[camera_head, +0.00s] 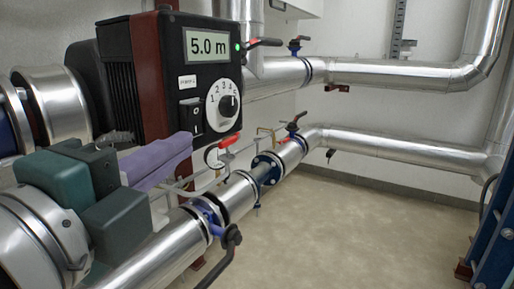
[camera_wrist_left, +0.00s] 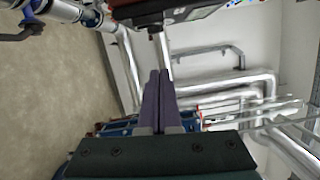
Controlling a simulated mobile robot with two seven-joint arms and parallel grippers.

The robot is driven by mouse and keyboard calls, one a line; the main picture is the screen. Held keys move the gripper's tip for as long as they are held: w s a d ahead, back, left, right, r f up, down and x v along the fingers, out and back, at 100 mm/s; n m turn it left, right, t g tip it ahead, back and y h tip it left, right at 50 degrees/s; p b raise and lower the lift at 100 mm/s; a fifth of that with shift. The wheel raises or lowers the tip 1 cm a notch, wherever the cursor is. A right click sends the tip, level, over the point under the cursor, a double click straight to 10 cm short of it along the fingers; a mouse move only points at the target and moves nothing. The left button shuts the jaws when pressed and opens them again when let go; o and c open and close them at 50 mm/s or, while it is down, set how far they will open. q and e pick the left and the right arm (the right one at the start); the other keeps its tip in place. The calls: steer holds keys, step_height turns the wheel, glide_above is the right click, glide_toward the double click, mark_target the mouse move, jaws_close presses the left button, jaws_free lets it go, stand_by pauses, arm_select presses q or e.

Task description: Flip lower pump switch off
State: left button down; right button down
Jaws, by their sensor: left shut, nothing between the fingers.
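A dark pump control box (camera_head: 171,60) with a red side stands at the upper left. Its display (camera_head: 206,46) reads 5.0 m and a green light (camera_head: 238,48) is lit. A black rocker switch (camera_head: 190,116) sits at its lower left, beside a numbered dial (camera_head: 226,105); I cannot tell which way the rocker is pressed. My left gripper (camera_head: 187,141) is shut and empty, its purple fingers just below the switch. It also shows in the left wrist view (camera_wrist_left: 159,76), fingers together, with the underside of a dark box (camera_wrist_left: 172,12) beyond the tips. My right gripper is not in view.
Silver pipes (camera_head: 400,75) run along the back wall. A lower pipe carries a red-handled valve (camera_head: 227,142) close right of my left fingers and a black-handled valve (camera_head: 232,237) nearer. A blue frame (camera_head: 497,240) stands at the right edge. The floor (camera_head: 330,230) between is clear.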

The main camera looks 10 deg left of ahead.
mark_target(197, 118)
arm_select(q)
steer(key=shift+w+d+f, duration=0.1)
steer(key=shift+d+f, duration=0.05)
steer(key=shift+f, duration=0.05)
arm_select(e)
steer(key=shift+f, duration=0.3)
arm_select(q)
steer(key=shift+w, duration=0.1)
steer(key=w, duration=0.3)
steer(key=w+a, duration=0.1)
steer(key=w, duration=0.3)
steer(key=w+a+b, duration=0.1)
steer(key=w, duration=0.3)
steer(key=shift+r, duration=0.3)
steer(key=shift+a+r, duration=0.1)
steer(key=shift+a, duration=0.25)
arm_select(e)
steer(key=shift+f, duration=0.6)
